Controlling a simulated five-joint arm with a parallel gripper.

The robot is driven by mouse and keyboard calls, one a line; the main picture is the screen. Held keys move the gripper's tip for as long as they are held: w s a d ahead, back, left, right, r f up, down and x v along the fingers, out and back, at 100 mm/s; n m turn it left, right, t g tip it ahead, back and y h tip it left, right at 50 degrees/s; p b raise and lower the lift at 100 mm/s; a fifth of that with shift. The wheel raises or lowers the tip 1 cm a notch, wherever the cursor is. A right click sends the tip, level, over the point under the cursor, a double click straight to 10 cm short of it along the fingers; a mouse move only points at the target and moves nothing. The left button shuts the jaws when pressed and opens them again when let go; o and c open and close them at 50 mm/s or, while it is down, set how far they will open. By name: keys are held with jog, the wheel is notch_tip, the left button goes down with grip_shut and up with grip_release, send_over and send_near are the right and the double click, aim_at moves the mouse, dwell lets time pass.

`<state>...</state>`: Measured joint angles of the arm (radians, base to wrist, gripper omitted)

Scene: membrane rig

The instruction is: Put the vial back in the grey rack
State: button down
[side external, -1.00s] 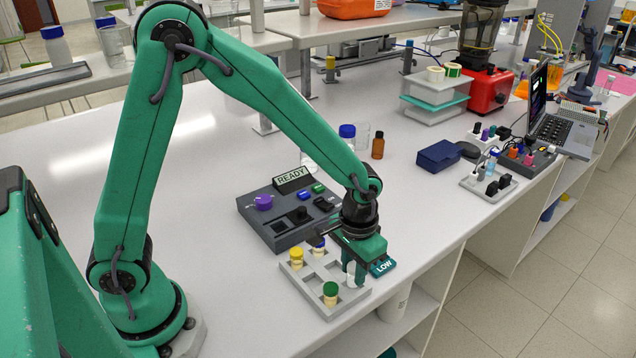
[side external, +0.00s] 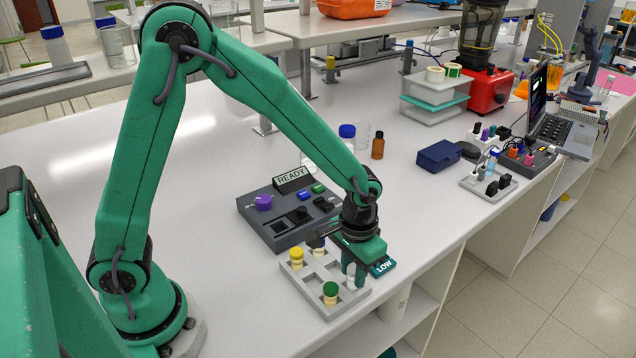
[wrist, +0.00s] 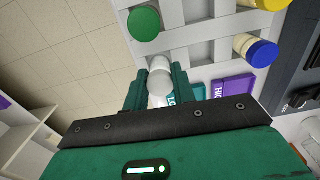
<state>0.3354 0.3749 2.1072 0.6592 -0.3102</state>
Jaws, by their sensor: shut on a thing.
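My gripper (side external: 350,277) is shut on a white-capped vial (wrist: 160,80), which shows between the two green fingers in the wrist view. In the side view the fingers point down at the right corner of the grey rack (side external: 311,291) and mostly hide the vial. I cannot tell whether the vial's lower end is inside a rack opening. The rack also shows in the wrist view (wrist: 200,47). It holds a yellow-capped vial (side external: 296,257), a blue-capped vial (side external: 319,246) and a green-capped vial (side external: 331,292).
A dark control box (side external: 275,236) with a READY sign (side external: 292,179) stands behind the rack. A teal LOW label (side external: 383,267) lies just right of my gripper, near the bench edge. A purple label (wrist: 234,88) shows in the wrist view. The bench left of the rack is clear.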

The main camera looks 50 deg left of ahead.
jog(key=shift+f, duration=0.65)
dwell(0.6)
dwell(0.4)
jog(key=c, duration=0.9)
grip_release()
jog(key=shift+c, duration=0.2)
jog(key=shift+r, duration=0.2)
jog(key=shift+r, duration=2.85)
jog(key=shift+r, duration=0.1)
